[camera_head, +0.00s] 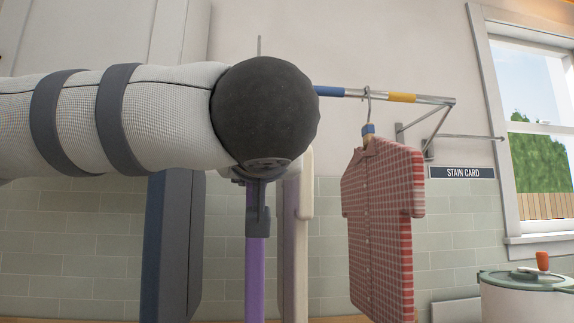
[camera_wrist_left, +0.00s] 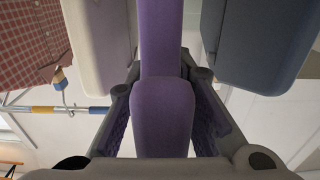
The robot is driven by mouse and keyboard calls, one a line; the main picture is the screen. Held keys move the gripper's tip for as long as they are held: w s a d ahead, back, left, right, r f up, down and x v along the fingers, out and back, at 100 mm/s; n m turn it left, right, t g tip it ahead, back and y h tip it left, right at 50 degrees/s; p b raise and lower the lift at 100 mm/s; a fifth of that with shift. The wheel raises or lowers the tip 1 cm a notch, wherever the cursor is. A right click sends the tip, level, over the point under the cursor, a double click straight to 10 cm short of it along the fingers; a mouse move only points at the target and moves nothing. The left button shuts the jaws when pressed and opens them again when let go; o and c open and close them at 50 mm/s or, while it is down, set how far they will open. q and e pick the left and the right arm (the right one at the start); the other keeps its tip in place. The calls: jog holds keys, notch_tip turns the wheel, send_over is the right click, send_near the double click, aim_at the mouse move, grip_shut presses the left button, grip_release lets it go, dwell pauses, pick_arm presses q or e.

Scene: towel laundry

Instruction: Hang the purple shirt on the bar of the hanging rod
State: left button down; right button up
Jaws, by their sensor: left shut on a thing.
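The purple shirt (camera_head: 255,285) shows as a narrow edge-on strip below my left gripper (camera_head: 258,208) in the head view. In the left wrist view, the purple shirt (camera_wrist_left: 162,115) runs between the fingers of the left gripper (camera_wrist_left: 162,78), which is shut on it. Its hanger and hook cannot be made out. The bar (camera_head: 357,94) of the hanging rod, with blue, silver and yellow bands, extends right from behind my left arm; its left part is hidden. The bar (camera_wrist_left: 75,109) also shows at the left of the wrist view. My right gripper is out of view.
A red checked shirt (camera_head: 385,220) hangs by its hook on the bar. A cream piece (camera_head: 296,245) and a dark blue piece (camera_head: 172,250) stand edge-on either side of the purple shirt. A lidded pot (camera_head: 525,295) is at lower right. A stain card sign (camera_head: 462,173) is on the wall.

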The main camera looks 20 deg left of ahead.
pick_arm(q)
jog(key=w+a+f+b, duration=0.1)
jog(key=w+a+f, duration=0.1)
jog(key=w+a, duration=0.3)
jog(key=shift+w+a+f, duration=0.35)
jog(key=shift+w+f, duration=0.05)
jog(key=shift+w, duration=1.75)
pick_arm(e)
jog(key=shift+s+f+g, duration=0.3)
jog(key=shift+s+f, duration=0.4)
pick_arm(q)
jog(key=c, duration=1.3)
grip_release()
jog(key=shift+f, duration=0.1)
jog(key=v, duration=1.2)
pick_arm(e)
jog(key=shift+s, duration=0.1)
